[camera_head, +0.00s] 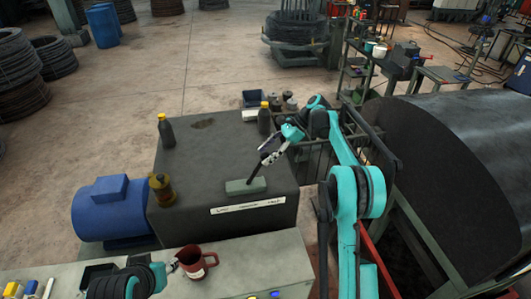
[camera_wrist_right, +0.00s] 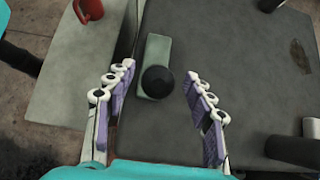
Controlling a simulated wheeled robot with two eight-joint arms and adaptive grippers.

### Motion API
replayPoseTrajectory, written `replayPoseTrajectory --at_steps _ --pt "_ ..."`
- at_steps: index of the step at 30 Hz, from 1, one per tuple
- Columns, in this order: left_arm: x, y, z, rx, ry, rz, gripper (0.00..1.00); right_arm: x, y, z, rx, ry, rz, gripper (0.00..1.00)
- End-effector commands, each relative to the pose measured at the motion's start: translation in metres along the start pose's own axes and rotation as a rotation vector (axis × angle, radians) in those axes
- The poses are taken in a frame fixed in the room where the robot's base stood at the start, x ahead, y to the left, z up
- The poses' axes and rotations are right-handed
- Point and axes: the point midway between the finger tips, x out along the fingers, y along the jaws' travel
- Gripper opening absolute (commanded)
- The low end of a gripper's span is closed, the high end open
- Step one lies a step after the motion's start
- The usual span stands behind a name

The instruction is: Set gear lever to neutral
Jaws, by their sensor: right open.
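The gear lever (camera_head: 254,171) is a dark rod rising from a grey-green base plate (camera_head: 245,187) on top of the dark machine housing. It leans to the right in the head view. In the right wrist view its round black knob (camera_wrist_right: 157,81) shows over the green plate (camera_wrist_right: 155,52). My right gripper (camera_head: 268,157) is at the lever's top. Its fingers (camera_wrist_right: 159,72) are open, one on each side of the knob, with gaps visible from this angle. My left gripper (camera_head: 172,265) is at the lower left, close beside the red mug; its fingers are too small to judge.
The red mug (camera_head: 196,261) stands on the light bench (camera_head: 240,265) in front. Dark bottles (camera_head: 166,131) and an amber bottle (camera_head: 161,188) stand on the housing (camera_head: 205,165). A blue motor (camera_head: 112,210) is at left, a large dark drum (camera_head: 460,170) at right.

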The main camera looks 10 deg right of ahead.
Motion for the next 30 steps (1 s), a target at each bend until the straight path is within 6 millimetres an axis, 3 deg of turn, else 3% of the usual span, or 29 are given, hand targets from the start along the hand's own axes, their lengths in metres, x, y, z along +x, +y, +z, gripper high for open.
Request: replayPoseTrajectory --at_steps 11,18,23,30 --pt "-0.002 0.0 -0.001 0.0 0.0 0.0 0.4 0.01 0.0 0.0 0.0 0.0 0.0 0.54" --pt "-0.002 0.0 -0.001 0.0 0.0 0.0 0.4 0.01 0.0 0.0 -0.001 0.001 0.0 0.0" --pt "-0.002 0.0 -0.001 0.0 0.0 0.0 0.4 0.011 0.0 0.004 -0.001 0.013 0.001 0.0" --pt "-0.003 0.0 -0.002 0.0 0.0 0.0 0.4 0.032 0.001 0.045 -0.007 0.248 0.005 0.0"
